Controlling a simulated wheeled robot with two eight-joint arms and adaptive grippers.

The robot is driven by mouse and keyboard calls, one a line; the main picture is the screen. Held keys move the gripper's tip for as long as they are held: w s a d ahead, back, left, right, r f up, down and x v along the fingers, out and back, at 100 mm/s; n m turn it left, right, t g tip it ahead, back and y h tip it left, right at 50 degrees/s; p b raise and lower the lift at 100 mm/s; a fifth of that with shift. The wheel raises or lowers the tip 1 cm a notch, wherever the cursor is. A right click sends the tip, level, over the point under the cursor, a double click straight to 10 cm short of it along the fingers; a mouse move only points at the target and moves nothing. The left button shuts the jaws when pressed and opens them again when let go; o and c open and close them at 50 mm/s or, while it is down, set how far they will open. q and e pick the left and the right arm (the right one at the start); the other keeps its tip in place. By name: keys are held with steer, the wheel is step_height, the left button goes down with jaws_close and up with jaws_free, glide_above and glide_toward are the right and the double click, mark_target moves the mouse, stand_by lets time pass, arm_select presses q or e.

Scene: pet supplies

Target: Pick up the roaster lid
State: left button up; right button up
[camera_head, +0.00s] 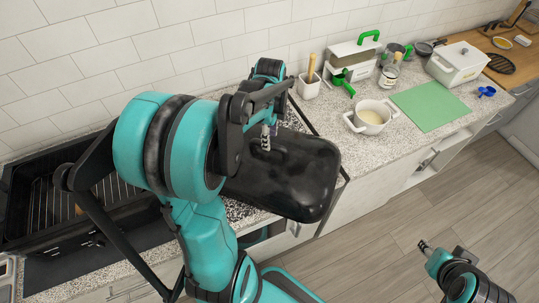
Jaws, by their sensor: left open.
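The black roaster lid (303,172) lies handle side up by the counter's front edge, in the middle of the camera_head view. The open black roaster (45,205) with a wire rack stands at the left. My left gripper (268,132) is open and points down at the lid's handle. My arm hides part of the lid, and I cannot tell if the fingers touch the handle. My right gripper (438,250) is at the lower right over the floor, away from the lid. Its finger opening is too small to tell.
A white pot (362,126), a utensil holder (309,90), a green board (430,105) and a white lidded box (458,70) stand on the counter (345,96) to the right. The tiled wall (200,40) is behind. The floor in front is clear.

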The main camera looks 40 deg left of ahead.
mark_target(269, 156)
arm_select(q)
steer(key=f, duration=0.3)
steer(key=f+b, duration=0.1)
steer(key=f, duration=0.1)
steer(key=shift+w+a+f, duration=0.25)
steer(key=shift+a, duration=0.1)
jaws_close()
